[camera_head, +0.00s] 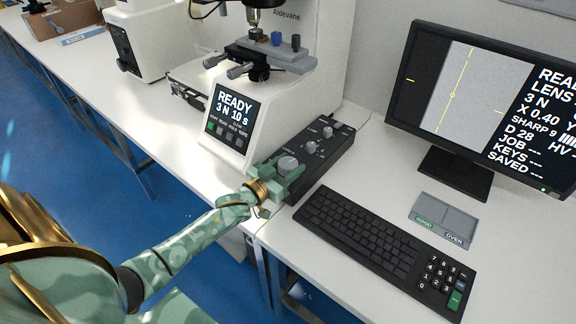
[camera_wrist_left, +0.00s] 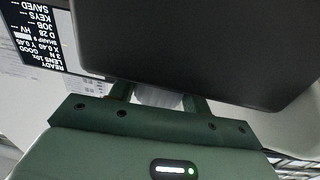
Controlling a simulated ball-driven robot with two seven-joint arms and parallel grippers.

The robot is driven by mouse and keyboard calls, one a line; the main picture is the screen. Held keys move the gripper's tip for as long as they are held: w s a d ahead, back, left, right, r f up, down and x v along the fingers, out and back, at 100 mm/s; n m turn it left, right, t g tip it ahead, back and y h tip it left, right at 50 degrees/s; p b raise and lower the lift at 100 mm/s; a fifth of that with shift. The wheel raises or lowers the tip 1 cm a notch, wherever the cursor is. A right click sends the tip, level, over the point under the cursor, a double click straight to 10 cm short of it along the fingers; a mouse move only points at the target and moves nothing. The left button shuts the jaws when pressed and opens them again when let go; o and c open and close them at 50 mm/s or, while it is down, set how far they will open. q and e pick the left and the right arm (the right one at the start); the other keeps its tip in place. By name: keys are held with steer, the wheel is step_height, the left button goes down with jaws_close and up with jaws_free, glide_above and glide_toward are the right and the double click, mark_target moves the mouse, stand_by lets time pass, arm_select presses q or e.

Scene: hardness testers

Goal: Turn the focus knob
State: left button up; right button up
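The control box (camera_head: 328,150) is a long dark unit on the white table, between the tester and the keyboard. The focus knob looks to be its large grey knob (camera_head: 288,163) at the near end; its label is hidden. My left gripper (camera_head: 285,173) reaches it from the left, with one green finger on each side. In the left wrist view the pale knob (camera_wrist_left: 158,98) fills the gap between the fingers, so the gripper looks shut on it. Two smaller knobs (camera_head: 310,147) sit farther along the box. My right gripper is not in view.
The tester (camera_head: 232,120) shows READY, 3 N, 10 s. A monitor (camera_head: 470,110) shows a grey picture with yellow lines and reads SHARP 9. The keyboard (camera_head: 365,240) lies close to the box's right side. A grey tray marked GOOD and OVER (camera_head: 460,218) lies below the monitor.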

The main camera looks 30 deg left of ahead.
arm_select(q)
steer(key=shift+c, duration=0.9)
steer(key=shift+m+h, duration=0.5)
steer(key=shift+h, duration=0.2)
steer(key=shift+m+g+h, duration=0.4)
steer(key=shift+m+h, duration=0.3)
steer(key=shift+h, duration=0.4)
steer(key=o, duration=1)
steer(key=p+v, duration=0.3)
steer(key=v, duration=1.3)
steer(key=shift+s, duration=0.2)
